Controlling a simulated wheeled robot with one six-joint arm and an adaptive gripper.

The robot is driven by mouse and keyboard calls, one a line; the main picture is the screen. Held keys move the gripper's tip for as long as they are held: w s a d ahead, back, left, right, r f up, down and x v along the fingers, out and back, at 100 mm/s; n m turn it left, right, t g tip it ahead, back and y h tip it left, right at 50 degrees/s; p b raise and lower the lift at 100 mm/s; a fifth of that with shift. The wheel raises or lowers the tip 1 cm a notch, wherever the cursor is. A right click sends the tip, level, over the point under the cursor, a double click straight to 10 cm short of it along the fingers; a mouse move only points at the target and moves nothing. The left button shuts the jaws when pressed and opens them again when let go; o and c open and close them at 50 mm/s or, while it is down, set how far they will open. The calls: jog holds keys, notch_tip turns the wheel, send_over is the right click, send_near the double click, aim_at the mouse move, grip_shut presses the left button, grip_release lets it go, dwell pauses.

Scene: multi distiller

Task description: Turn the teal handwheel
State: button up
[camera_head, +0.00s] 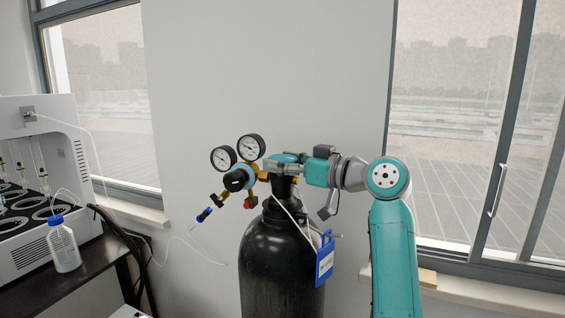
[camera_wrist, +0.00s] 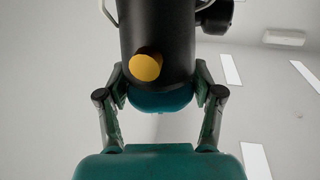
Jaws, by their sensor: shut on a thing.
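The teal handwheel (camera_head: 284,157) sits on top of the black gas cylinder (camera_head: 277,248), at its valve, and is partly hidden by my gripper (camera_head: 279,167) in the head view. In the wrist view the teal handwheel (camera_wrist: 160,98) shows as a rounded teal end on a black body with a yellow round part. The fingers of my gripper (camera_wrist: 160,100) stand on either side of the handwheel and are shut on it. My arm reaches in from the right in the head view.
A regulator with two gauges (camera_head: 237,152) and a black knob (camera_head: 236,180) juts out left of the valve. A blue tag (camera_head: 324,262) hangs on the cylinder's right. A bench with a white machine (camera_head: 45,165) and a blue-capped bottle (camera_head: 64,245) stands at left.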

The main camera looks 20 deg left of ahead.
jog(key=m+t+h, duration=0.1)
jog(key=m+t, duration=0.1)
jog(key=m+t+h, duration=0.1)
jog(key=m+t, duration=0.1)
jog(key=t, duration=0.1)
jog(key=shift+s+a+t, duration=0.1)
jog(key=shift+a+t, duration=0.05)
jog(key=shift+t, duration=0.15)
jog(key=m+t+h, duration=0.3)
jog(key=t+h, duration=0.1)
jog(key=shift+m, duration=0.3)
jog(key=m+t+h, duration=0.1)
jog(key=m+h, duration=0.1)
jog(key=h, duration=0.1)
jog(key=m+t+h, duration=0.2)
jog(key=h, duration=0.1)
jog(key=shift+m+t+h, duration=0.5)
jog(key=shift+m+h, duration=1.4)
jog(key=shift+h, duration=1.3)
jog(key=o, duration=1)
